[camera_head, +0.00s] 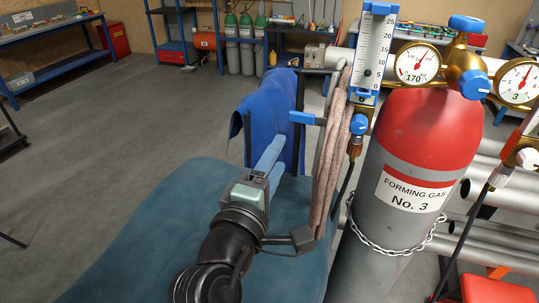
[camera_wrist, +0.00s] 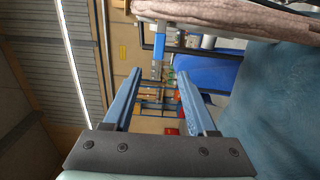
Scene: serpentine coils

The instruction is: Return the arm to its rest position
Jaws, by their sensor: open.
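My gripper (camera_head: 274,152) is above the teal-blue covered surface (camera_head: 150,235), left of the hanging brownish hose coil (camera_head: 330,150). In the wrist view its two light-blue fingers (camera_wrist: 160,72) stand apart, with nothing between them. The hose also crosses the top of the wrist view (camera_wrist: 230,22). A blue cloth (camera_head: 262,112) hangs just behind the gripper in the head view. Whether the fingers touch anything is hard to tell, but no contact shows.
A grey cylinder with a red shoulder (camera_head: 425,125), marked Forming Gas No. 3, stands at right with a chain (camera_head: 385,245), gauges (camera_head: 418,64) and a blue flowmeter (camera_head: 374,50). Open grey floor (camera_head: 130,120) lies at left. Workbenches (camera_head: 50,45) line the back.

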